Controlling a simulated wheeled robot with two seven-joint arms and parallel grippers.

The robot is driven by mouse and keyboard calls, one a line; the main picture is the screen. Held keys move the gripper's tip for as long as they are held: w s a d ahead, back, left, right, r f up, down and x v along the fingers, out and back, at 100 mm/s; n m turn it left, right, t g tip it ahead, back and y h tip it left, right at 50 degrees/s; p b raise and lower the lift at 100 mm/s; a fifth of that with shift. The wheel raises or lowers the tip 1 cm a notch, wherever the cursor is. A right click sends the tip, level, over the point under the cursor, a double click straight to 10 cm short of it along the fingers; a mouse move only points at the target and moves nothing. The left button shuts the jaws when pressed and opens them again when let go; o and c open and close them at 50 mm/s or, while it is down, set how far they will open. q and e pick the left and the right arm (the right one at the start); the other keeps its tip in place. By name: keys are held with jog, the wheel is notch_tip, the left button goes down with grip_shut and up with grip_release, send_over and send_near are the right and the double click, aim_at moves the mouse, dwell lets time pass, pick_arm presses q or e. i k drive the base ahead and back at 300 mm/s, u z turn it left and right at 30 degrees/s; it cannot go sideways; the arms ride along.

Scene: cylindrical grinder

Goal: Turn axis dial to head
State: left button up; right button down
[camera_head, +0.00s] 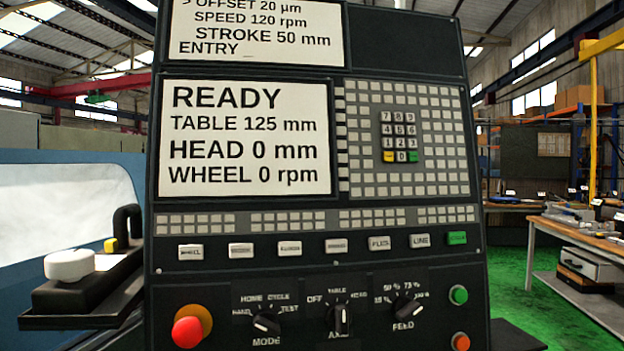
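The axis dial (339,320) is a black knob at the bottom middle of the control panel (480,245). Around it are the labels OFF on the left, TABLE on top and HEAD on the right. Its pointer looks roughly upright, toward TABLE. The mode dial (266,324) is to its left and the feed dial (404,309) to its right. The screen (245,185) reads READY, TABLE 125 mm, HEAD 0 mm, WHEEL 0 rpm. Neither of my grippers is in view.
A red mushroom button (187,332) is at the panel's lower left. A green button (458,295) and an orange button (460,341) are at its lower right. A black block with a white round cap (69,265) stands left of the panel. The space before the dials is clear.

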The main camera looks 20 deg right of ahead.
aim_at(338, 317)
jog(key=k, duration=1.2)
jog(key=u, duration=0.7)
jog(key=i, duration=1.1)
jog(key=z, duration=0.7)
